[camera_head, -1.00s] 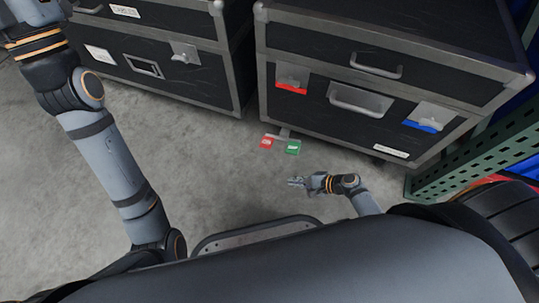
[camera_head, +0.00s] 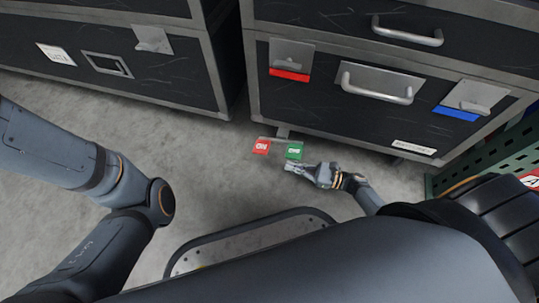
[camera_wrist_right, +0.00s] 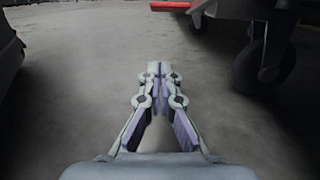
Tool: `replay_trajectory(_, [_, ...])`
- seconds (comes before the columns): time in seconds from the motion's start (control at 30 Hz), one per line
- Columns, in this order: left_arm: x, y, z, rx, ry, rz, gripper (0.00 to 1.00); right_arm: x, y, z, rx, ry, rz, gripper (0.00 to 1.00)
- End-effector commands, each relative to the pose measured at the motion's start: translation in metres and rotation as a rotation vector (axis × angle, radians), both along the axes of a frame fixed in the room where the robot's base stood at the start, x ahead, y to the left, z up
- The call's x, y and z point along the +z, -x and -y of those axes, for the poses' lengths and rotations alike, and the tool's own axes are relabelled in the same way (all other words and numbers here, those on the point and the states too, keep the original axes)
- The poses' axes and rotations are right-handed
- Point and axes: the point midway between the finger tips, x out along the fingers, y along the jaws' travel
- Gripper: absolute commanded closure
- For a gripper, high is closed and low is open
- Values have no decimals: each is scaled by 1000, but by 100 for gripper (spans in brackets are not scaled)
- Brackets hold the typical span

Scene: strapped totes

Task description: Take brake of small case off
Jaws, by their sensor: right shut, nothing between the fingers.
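The black case (camera_head: 330,110) at the right has silver edging, a red-marked latch and a blue-marked latch. At its front bottom edge is the brake, with a red ON pedal (camera_head: 261,147) and a green OFF pedal (camera_head: 294,151) side by side just above the floor. My right gripper (camera_head: 290,168) is low over the floor, just in front of the green pedal. Its fingers are shut and empty; in the right wrist view the fingertips (camera_wrist_right: 158,68) meet. I cannot tell whether it touches the pedal. My left arm shows, but its gripper is out of frame.
A second black case (camera_head: 120,70) stands at the left, with a narrow gap between the two. A caster wheel (camera_wrist_right: 263,62) shows in the right wrist view. A green perforated rack post (camera_head: 480,165) stands at the right. The grey floor in front is clear.

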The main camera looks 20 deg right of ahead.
Motion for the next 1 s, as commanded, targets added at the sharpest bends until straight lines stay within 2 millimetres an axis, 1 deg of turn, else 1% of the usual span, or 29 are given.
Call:
replay_trajectory(0.03, [-8,0,0,1,0,-1,60,-4,-6,-10,1,-3,3,100])
replay_trajectory(0.33, [-37,0,0,3,0,0,60,-2,-43,-64,-1,-3,4,100])
replay_trajectory(0.37, [-37,0,0,4,1,-1,60,1,-44,-66,0,1,4,100])
replay_trajectory(0.4, [-36,0,0,4,0,-2,60,11,-44,-66,1,4,4,100])
replay_trajectory(0.5, [-39,-1,0,4,0,-3,60,24,-46,-68,0,2,2,100])
replay_trajectory(0.63, [-42,-1,0,4,0,-3,60,36,-47,-69,0,3,1,100])
replay_trajectory(0.8, [-42,-1,0,4,0,-3,60,41,-48,-70,0,1,0,100])
replay_trajectory(1.0, [-42,-1,0,4,0,-3,60,41,-48,-70,0,1,0,100])
